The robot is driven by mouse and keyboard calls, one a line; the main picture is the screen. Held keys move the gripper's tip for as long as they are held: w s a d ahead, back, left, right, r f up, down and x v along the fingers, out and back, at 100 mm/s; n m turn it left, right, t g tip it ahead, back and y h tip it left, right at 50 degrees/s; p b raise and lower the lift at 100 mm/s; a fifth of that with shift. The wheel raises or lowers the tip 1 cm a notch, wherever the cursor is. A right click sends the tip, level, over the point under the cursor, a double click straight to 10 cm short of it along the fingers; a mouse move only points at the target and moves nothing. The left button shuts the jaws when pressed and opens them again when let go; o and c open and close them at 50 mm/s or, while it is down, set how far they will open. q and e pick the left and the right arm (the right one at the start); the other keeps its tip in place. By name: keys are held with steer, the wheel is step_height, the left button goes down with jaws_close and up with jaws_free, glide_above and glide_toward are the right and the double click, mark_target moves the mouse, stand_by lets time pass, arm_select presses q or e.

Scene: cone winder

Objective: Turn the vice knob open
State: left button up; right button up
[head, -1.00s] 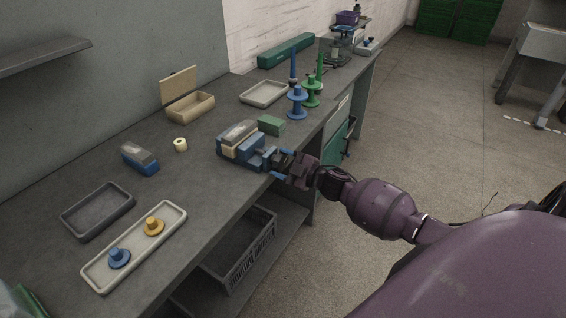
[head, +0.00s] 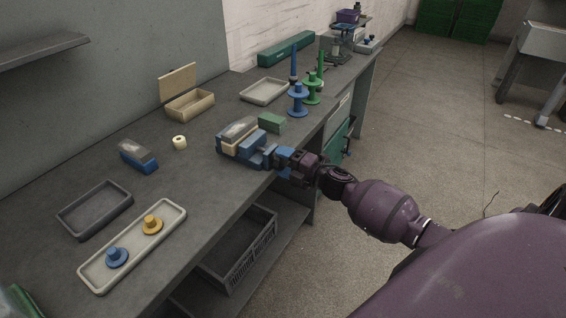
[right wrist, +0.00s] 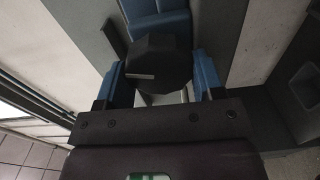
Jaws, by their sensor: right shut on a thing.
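The vice (head: 250,143) is blue with pale jaws and a grey block between them, and stands near the front edge of the workbench. Its blue body also shows at the top of the right wrist view (right wrist: 158,18). The dark vice knob (right wrist: 158,62) is between my right gripper's blue fingers in the right wrist view. My right gripper (head: 282,160) is shut on the knob at the vice's front end. In the right wrist view its fingers (right wrist: 160,80) lie on either side of the knob. My left gripper is not in view.
Behind the vice is a green block (head: 271,122), then blue (head: 298,101) and green (head: 313,87) spindles. A pale tray (head: 135,245) with blue and yellow pegs and a dark tray (head: 95,208) lie at left. A grey crate (head: 240,247) sits below the bench.

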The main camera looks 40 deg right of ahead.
steer(key=shift+n, duration=0.3)
steer(key=o, duration=0.9)
steer(key=shift+s, duration=0.1)
steer(key=v, duration=1)
steer(key=shift+s+d, duration=0.15)
steer(key=shift+s, duration=0.15)
